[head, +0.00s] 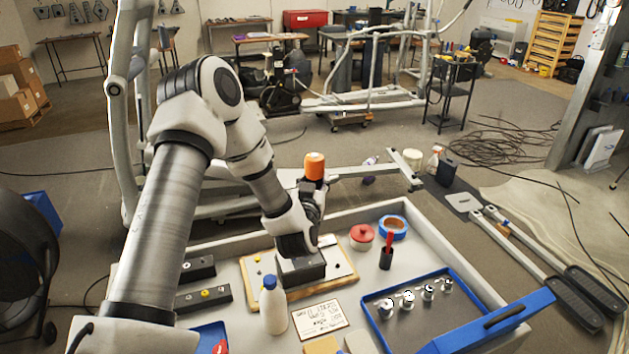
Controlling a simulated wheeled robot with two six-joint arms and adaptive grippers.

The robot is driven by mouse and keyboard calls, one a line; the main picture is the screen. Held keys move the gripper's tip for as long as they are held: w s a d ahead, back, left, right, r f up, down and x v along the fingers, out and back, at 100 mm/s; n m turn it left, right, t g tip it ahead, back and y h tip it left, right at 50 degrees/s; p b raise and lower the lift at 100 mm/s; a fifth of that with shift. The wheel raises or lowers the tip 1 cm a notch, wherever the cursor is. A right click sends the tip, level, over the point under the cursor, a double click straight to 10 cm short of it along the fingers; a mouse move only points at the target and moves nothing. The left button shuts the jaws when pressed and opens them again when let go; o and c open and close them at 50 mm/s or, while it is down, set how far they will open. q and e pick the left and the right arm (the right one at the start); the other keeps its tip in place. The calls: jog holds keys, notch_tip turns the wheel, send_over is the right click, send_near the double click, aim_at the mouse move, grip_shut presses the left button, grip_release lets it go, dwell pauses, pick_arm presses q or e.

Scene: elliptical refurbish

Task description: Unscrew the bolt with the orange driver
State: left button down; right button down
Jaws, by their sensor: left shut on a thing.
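The orange driver (315,166) stands roughly upright with its orange handle on top. My left gripper (313,203) is shut on it below the handle. The gripper and driver are above a dark grey block (302,269) on a wooden board (258,270) in the middle of the workbench. The driver's lower end is hidden by my left gripper and wrist. I cannot make out the bolt, and whether the driver touches it does not show. My right gripper is not in view.
A white bottle (274,307) with a blue cap stands close in front of the board. A red-lidded pot (361,237), blue tape (393,228) and a dark cup (386,259) are to the right. A blue-edged tray (450,322) holds several metal parts. Black blocks (203,297) lie left.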

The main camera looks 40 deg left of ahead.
aim_at(313, 163)
pick_arm(q)
jog(key=shift+r+p, duration=2.6)
jog(key=shift+r, duration=0.55)
jog(key=shift+f, duration=0.1)
